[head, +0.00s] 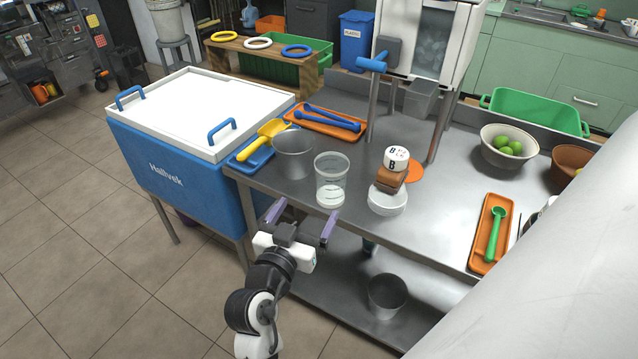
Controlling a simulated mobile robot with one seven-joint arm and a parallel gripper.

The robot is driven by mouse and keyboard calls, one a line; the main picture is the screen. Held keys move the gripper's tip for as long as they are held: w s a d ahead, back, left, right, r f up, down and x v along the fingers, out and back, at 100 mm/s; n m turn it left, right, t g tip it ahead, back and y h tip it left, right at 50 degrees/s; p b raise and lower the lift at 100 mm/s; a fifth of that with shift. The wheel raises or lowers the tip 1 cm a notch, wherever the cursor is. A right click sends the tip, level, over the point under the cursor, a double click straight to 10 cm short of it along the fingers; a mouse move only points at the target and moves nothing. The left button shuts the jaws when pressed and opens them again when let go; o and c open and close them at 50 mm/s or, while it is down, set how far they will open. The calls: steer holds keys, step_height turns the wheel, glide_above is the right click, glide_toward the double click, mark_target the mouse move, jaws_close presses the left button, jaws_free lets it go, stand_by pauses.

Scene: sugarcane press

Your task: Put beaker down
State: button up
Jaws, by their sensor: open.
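A clear beaker (331,180) with dark markings stands upright on the steel table near its front edge. A whitish layer shows at its bottom. My gripper (302,222) is open and empty just in front of the beaker, at the table's front edge. Its two purple fingers are spread wide and point toward the table. The beaker appears apart from both fingers.
A grey metal cup (293,152) stands left of the beaker. A white bowl (387,203) with brown and white items above it is close on the right. The steel table (440,190) has clear room right of the bowl. A blue chest (175,165) stands left.

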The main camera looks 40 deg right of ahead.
mark_target(326, 181)
steer(key=p+x, duration=0.2)
steer(key=x, duration=0.6)
steer(key=shift+d+r+p, duration=0.1)
steer(key=shift+d+p, duration=0.25)
steer(key=shift+p, duration=0.05)
steer(key=p+x, duration=0.2)
steer(key=x, duration=0.2)
steer(key=shift+s+d+r, duration=0.1)
steer(key=shift+d, duration=0.1)
steer(key=shift+w+d+p, duration=0.25)
steer(key=shift+d+p, duration=0.05)
steer(key=shift+d, duration=0.1)
steer(key=c, duration=1.1)
steer(key=shift+c, duration=0.2)
step_height(326, 181, up, 20)
steer(key=b, duration=0.1)
steer(key=shift+a+f, duration=0.15)
steer(key=shift+f, duration=0.1)
